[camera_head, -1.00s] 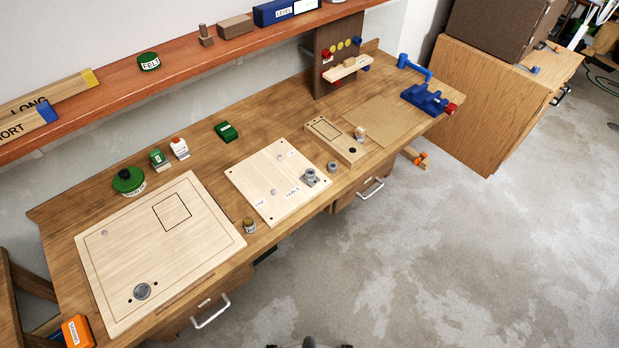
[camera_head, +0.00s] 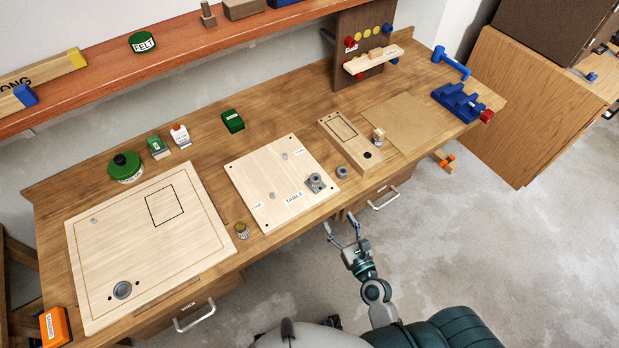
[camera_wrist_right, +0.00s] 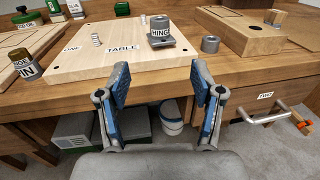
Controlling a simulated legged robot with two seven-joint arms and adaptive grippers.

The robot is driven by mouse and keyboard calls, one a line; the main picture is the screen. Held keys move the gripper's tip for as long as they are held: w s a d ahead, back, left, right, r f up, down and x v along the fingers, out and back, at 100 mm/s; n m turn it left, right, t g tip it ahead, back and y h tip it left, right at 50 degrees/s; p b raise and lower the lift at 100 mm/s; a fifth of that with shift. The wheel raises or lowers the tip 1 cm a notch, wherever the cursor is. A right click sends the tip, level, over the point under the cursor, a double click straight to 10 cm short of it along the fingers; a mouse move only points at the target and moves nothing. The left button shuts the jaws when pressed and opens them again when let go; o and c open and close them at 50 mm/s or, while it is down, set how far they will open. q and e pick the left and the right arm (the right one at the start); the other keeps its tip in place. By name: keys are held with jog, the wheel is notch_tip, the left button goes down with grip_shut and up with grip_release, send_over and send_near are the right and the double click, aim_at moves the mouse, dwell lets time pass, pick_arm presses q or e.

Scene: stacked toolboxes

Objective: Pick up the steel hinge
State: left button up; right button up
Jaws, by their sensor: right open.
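The steel hinge (camera_head: 316,183) is a small grey metal piece on the near right part of the pale board (camera_head: 265,205). In the right wrist view the hinge (camera_wrist_right: 160,40) stands on the board's edge with a label reading "HING" partly cut off. My right gripper (camera_head: 342,226) is in front of the bench's near edge, short of the hinge and apart from it. In the wrist view its two blue-padded fingers (camera_wrist_right: 159,82) are spread with nothing between them, and the hinge shows beyond and above the gap. My left gripper is not in view.
A grey ring-like part (camera_head: 342,172) lies right of the hinge, by a wooden block (camera_head: 335,125). A small labelled tin (camera_head: 242,230) stands left of the board. Drawer handles (camera_head: 385,200) stick out below the bench edge. A larger board (camera_head: 140,270) lies at left.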

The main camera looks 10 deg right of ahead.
jog(key=p, duration=0.1)
send_near(318, 183)
jog(key=a, duration=0.1)
jog(key=w, duration=0.5)
jog(key=shift+w+a+f, duration=0.1)
jog(key=shift+w, duration=0.05)
jog(key=shift+w+d, duration=0.25)
jog(key=shift+w, duration=0.3)
jog(key=w, duration=0.2)
jog(key=w+a, duration=0.1)
jog(key=w, duration=0.1)
jog(key=shift+w+a+p, duration=0.25)
jog(key=shift+p, duration=0.1)
jog(key=shift+w+a, duration=0.15)
jog(key=shift+w, duration=0.1)
jog(key=shift+a, duration=0.1)
jog(key=shift+s+d, duration=0.1)
jog(key=shift+d, duration=0.3)
jog(key=c, duration=1)
grip_shut()
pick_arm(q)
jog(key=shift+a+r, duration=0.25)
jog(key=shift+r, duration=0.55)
